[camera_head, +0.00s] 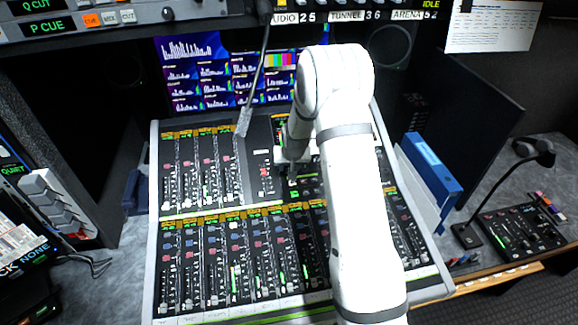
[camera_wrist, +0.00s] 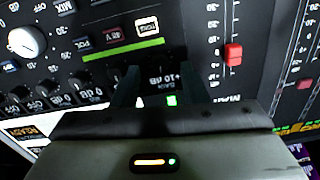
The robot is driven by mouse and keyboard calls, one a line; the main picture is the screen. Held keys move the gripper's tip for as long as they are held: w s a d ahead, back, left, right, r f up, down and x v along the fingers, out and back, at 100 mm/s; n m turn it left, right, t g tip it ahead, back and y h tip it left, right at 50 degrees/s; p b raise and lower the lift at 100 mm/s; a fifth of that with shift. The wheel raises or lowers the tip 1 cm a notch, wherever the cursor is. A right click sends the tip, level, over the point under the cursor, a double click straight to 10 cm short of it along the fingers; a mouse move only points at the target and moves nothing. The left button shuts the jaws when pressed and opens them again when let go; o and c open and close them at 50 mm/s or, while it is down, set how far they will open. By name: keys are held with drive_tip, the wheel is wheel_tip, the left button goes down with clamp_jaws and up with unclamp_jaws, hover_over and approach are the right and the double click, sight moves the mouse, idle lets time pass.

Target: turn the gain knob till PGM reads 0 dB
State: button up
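My gripper (camera_head: 287,168) is down at the upper middle of the mixing console (camera_head: 155,235), partly hidden by my white arm. In the wrist view, the two dark fingers of my gripper (camera_wrist: 160,84) stand apart over the panel. Between them I see dB markings, a green-lit patch (camera_wrist: 172,100) and dark panel; I cannot make out a gain knob there. A large white knob (camera_wrist: 27,42) is at the upper left of the wrist view, outside the fingers. I cannot read a PGM level in either view.
A red fader cap (camera_wrist: 233,54) stands right of the fingers. A row of small dark knobs (camera_wrist: 60,100) lies to their left. Screens (camera_head: 195,70) stand behind the console. A blue binder (camera_head: 432,168) and a small control box (camera_head: 520,232) are at the right.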

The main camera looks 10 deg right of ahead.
drive_tip(key=shift+x, duration=1.15)
clamp_jaws()
